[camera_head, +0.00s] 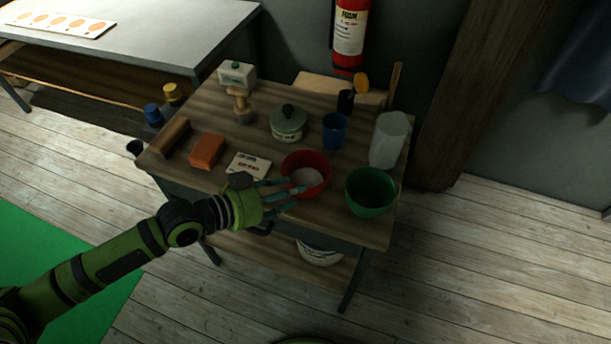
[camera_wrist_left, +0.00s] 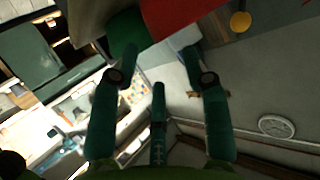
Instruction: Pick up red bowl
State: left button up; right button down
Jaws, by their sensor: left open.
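The red bowl (camera_head: 318,165) sits upright on the wooden table, near its front edge, with a pale patch inside. My left gripper (camera_head: 288,192) reaches in from the left, and its open fingers overlap the bowl's near left side in the head view. I cannot tell whether they touch it. In the left wrist view the red bowl (camera_wrist_left: 180,14) fills the top middle, just beyond the spread fingers of the left gripper (camera_wrist_left: 165,75). Nothing is held between them. My right gripper is not in view.
A green bowl (camera_head: 370,194) stands right of the red bowl. A blue cup (camera_head: 334,131), a clear jug (camera_head: 389,140) and a lidded pot (camera_head: 288,124) stand behind. A white card (camera_head: 248,167) and an orange block (camera_head: 207,151) lie left. The table (camera_head: 228,186) is crowded.

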aim_at(312, 189)
pick_arm(q)
jog(key=x, duration=0.3)
jog(key=shift+w+d+p, duration=0.1)
jog(key=shift+d+p, duration=0.15)
jog(key=shift+p, duration=0.05)
jog(key=shift+w+d+f, duration=0.2)
jog(key=shift+d+f, duration=0.05)
jog(key=shift+d, duration=0.15)
jog(key=shift+f+p+x, duration=0.15)
jog(key=shift+p+x, duration=0.3)
jog(key=shift+x, duration=0.65)
jog(key=shift+f+p+x, duration=0.15)
jog(key=shift+p+x, duration=0.25)
jog(key=shift+x, duration=0.75)
jog(key=shift+s+r, duration=0.1)
jog(key=shift+s, duration=0.1)
grip_shut()
